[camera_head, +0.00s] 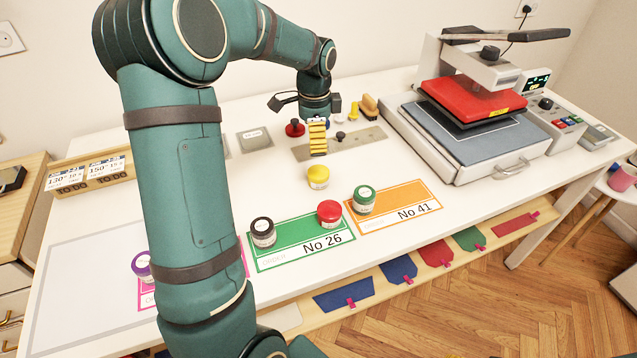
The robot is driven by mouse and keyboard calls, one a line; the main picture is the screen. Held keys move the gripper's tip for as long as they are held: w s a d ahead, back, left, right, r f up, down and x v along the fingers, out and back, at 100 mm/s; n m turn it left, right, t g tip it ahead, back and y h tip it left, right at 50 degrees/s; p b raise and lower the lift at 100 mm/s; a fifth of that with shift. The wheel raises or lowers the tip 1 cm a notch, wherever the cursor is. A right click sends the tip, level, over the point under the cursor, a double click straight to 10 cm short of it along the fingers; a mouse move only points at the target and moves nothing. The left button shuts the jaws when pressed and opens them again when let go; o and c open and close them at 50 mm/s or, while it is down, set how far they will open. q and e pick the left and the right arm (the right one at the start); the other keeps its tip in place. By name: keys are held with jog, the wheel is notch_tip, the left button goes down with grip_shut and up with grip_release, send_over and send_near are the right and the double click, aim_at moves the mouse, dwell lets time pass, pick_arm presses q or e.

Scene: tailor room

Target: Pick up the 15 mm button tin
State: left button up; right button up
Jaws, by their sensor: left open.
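Several small round button tins with coloured lids stand on the white table: a yellow tin (318,177), a red tin (329,213), a black tin (263,232), a green tin (364,199) and a purple tin (142,264), which my left arm partly hides. Their size labels are too small to read, so I cannot tell which is the 15 mm one. My left gripper (308,106) is open at the back of the table, behind the yellow tin and apart from all tins. A yellow striped item (318,138) shows just below it. My right gripper is not in view.
The black and red tins are on green card No 26 (300,246); the green tin is on orange card No 41 (395,212). A grey tray (368,141) with small tools lies behind. A heat press (470,148) stands right. My left arm hides part of the left side.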

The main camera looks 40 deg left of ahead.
aim_at(317, 172)
pick_arm(q)
notch_tip(317, 172, down, 8)
jog(key=shift+b, duration=0.8)
jog(key=shift+d+f+b, duration=0.15)
jog(key=shift+f+b, duration=0.25)
jog(key=shift+f, duration=0.95)
jog(key=shift+d+f+b, duration=0.15)
jog(key=shift+f+b, duration=0.25)
jog(key=shift+f, duration=0.9)
jog(key=c, duration=1.3)
